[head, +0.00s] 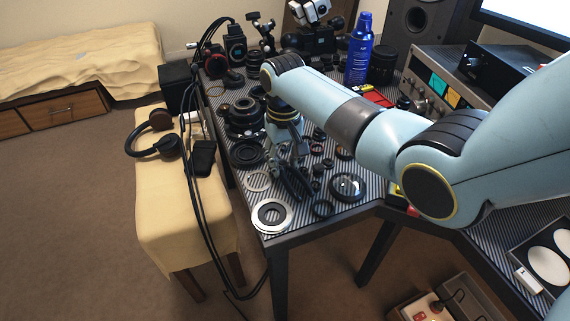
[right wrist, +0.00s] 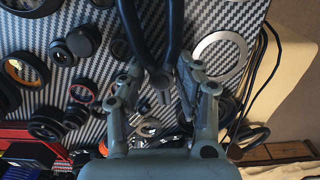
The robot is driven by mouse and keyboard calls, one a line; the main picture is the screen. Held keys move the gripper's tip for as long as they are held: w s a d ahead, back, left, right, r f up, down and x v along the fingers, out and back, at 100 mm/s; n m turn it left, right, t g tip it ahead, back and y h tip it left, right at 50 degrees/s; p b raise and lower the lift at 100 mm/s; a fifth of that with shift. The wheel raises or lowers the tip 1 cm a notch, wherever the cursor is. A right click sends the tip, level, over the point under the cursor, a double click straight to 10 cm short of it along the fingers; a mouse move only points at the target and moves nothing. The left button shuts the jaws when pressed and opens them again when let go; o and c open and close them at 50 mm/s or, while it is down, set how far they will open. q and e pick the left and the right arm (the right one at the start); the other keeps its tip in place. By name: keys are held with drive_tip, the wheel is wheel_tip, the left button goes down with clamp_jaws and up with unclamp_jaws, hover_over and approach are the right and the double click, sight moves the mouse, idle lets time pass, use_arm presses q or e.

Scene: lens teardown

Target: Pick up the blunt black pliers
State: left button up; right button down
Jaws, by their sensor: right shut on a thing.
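The blunt black pliers (right wrist: 174,32) show in the right wrist view, with two dark arms spreading toward the top edge and meeting at a joint between my fingers. My right gripper (right wrist: 160,76) is shut on the pliers near this joint. In the head view my right gripper (head: 290,172) points down over the near left part of the striped table. The dark pliers blend with the gripper there, and I cannot tell whether they still touch the table. My left gripper is not in view.
The striped table (head: 330,214) is crowded with lens parts. A pale ring (head: 264,228) lies at the near corner and a dark round lens part (head: 346,187) to the right. A blue spray can (head: 358,52) stands behind. Headphones (head: 160,120) rest on the bench at left.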

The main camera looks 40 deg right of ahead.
sight(290, 166)
drive_tip(key=r, duration=0.2)
drive_tip(key=s+r+p, duration=0.1)
drive_tip(key=r, duration=0.1)
drive_tip(key=shift+d+r, duration=0.1)
drive_tip(key=shift+d, duration=0.3)
drive_tip(key=s+d+r+p, duration=0.1)
drive_tip(key=s+d+r, duration=0.4)
drive_tip(key=s, duration=0.3)
drive_tip(key=shift+s+d+r+p, duration=0.25)
drive_tip(key=shift+s+r+p, duration=0.1)
drive_tip(key=shift+r, duration=0.15)
